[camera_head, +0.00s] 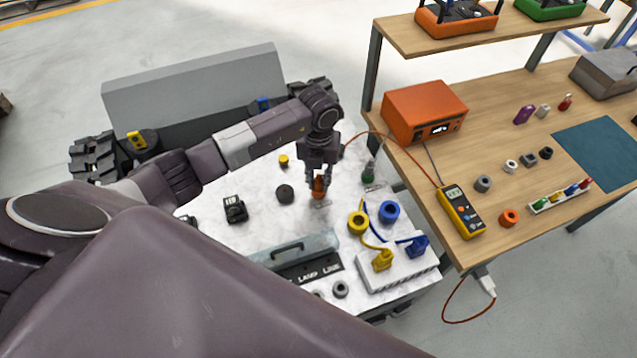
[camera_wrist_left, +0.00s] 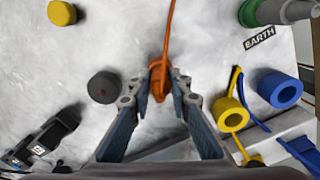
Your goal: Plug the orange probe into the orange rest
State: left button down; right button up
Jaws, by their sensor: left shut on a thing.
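My left gripper (camera_head: 319,180) is shut on the orange probe (camera_head: 319,190), holding it pointing down low over the white marbled top (camera_head: 245,235). In the left wrist view the gripper (camera_wrist_left: 160,85) has its fingertips on either side of the orange probe (camera_wrist_left: 158,80), and an orange cable runs up from it. The probe's lower tip is hidden, and I cannot tell whether it touches anything. An orange ring (camera_head: 509,217) lies on the wooden bench; I cannot tell whether it is the orange rest. My right gripper is not in view.
A yellow ring (camera_head: 358,223) and a blue ring (camera_head: 389,211) with cables stand right of the gripper. A dark grey cylinder (camera_head: 285,193) stands left. A green-based piece (camera_head: 368,173) stands behind right. The orange cable arcs toward the yellow meter (camera_head: 461,211) on the wooden bench (camera_head: 480,150).

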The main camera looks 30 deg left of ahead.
aim_at(318, 175)
pick_arm(q)
jog(key=shift+r, duration=0.1)
jog(key=shift+r+p, duration=1.05)
jog(key=shift+r, duration=0.2)
jog(key=shift+r, duration=0.15)
jog(key=shift+r+p, duration=0.25)
jog(key=shift+p, duration=0.05)
jog(key=shift+r+p, duration=0.95)
jog(key=shift+r, duration=0.5)
